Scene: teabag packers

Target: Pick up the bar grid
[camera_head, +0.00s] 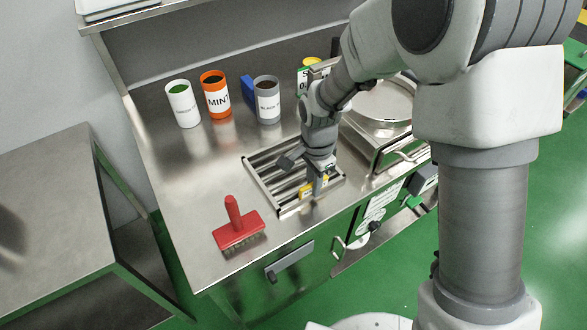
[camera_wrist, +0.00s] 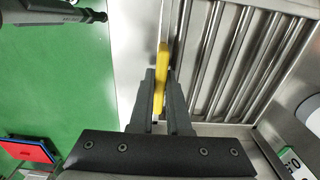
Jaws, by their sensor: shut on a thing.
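The bar grid (camera_head: 270,182) is a metal frame with several parallel bars, on the steel worktop in the head view. Its bars fill the right part of the wrist view (camera_wrist: 236,68). A yellow grip piece (camera_wrist: 162,62) stands at its near edge. My gripper (camera_head: 316,186) points down over that edge, partly hiding the grid. In the wrist view my gripper (camera_wrist: 160,88) has its two fingers closed on either side of the yellow piece. I cannot tell whether the grid is clear of the worktop.
A red brush (camera_head: 237,222) lies left of the grid. White (camera_head: 183,105), orange (camera_head: 216,96) and grey (camera_head: 267,102) canisters stand behind it. A scale with a round pan (camera_head: 382,108) stands close on the right. The worktop's left part (camera_head: 180,178) is bare.

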